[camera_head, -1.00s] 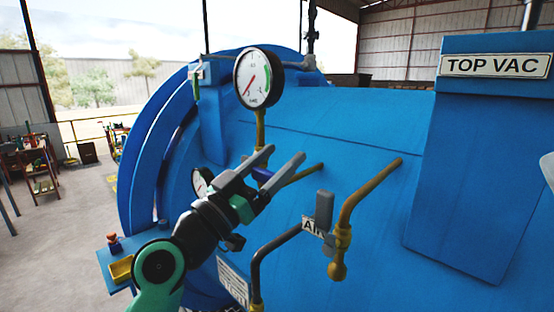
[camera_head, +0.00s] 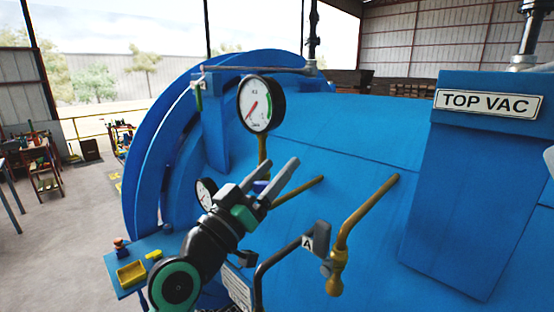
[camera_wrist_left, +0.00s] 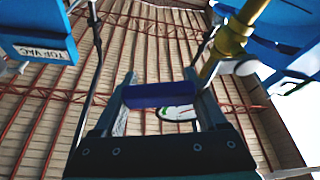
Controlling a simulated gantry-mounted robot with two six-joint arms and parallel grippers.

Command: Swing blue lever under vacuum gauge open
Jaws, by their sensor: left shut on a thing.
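The round white vacuum gauge (camera_head: 256,104) stands on a yellow pipe (camera_head: 262,150) above the blue tank. My left gripper (camera_head: 278,178) is below the gauge, its two grey fingers pointing up and right. It is shut on the blue lever (camera_head: 260,187), which shows as a small dark-blue piece between the fingers. In the left wrist view the lever (camera_wrist_left: 158,95) lies across the gap between both fingers. The gauge face (camera_wrist_left: 178,112) shows behind it, partly hidden, beside the yellow pipe (camera_wrist_left: 232,42). The lever's pivot is hidden. My right gripper is out of view.
A second gauge (camera_head: 206,193) sits left of the gripper. The TOP VAC box (camera_head: 470,190) is further right. A side shelf (camera_head: 128,272) is at lower left.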

